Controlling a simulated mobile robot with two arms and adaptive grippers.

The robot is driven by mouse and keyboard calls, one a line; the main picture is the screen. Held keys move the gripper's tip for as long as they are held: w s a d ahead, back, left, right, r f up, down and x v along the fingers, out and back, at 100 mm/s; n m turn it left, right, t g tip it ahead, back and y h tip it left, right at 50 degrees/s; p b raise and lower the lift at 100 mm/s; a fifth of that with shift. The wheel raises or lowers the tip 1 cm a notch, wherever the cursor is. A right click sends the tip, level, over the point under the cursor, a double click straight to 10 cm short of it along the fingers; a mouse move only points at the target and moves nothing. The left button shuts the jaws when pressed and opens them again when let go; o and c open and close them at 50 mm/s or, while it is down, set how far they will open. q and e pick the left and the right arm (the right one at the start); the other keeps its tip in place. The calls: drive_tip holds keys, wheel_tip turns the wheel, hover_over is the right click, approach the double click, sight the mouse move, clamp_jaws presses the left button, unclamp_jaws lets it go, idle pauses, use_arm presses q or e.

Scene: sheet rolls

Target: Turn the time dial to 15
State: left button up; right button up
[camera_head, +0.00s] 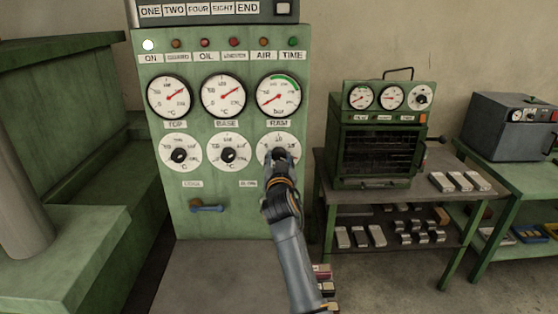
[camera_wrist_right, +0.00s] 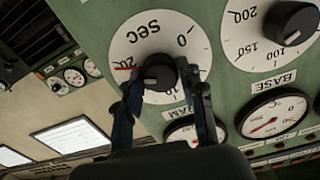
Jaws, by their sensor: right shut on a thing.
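The time dial, a white disc marked SEC, is at the right of the lower dial row in the head view (camera_head: 265,146). In the right wrist view it shows upside down (camera_wrist_right: 140,35), with 0, 10 and 20 and a red mark by 20. Its black knob (camera_wrist_right: 157,68) sits at the centre. My right gripper (camera_head: 281,158) is at this dial; in the right wrist view its fingers (camera_wrist_right: 160,78) are on both sides of the knob, shut on it. The knob's exact setting is hard to read. My left gripper is not in view.
Two more dials (camera_head: 180,140) (camera_head: 228,140) are left of the time dial, with gauges (camera_head: 223,96) above. A blue handle (camera_head: 207,208) juts out lower left. A small oven (camera_head: 377,150) stands on a table (camera_head: 340,170) to the right.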

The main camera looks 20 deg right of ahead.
drive_tip(key=n, duration=0.4)
drive_tip(key=n+p, duration=0.1)
drive_tip(key=n, duration=0.5)
drive_tip(key=shift+d+r, duration=0.1)
drive_tip(key=shift+d, duration=0.05)
idle(0.3)
drive_tip(key=o, duration=1)
drive_tip(key=shift+o, duration=0.9)
drive_tip(key=shift+w, duration=0.15)
drive_tip(key=shift+s, duration=0.2)
drive_tip(key=v, duration=1.1)
drive_tip(key=shift+s, duration=0.3)
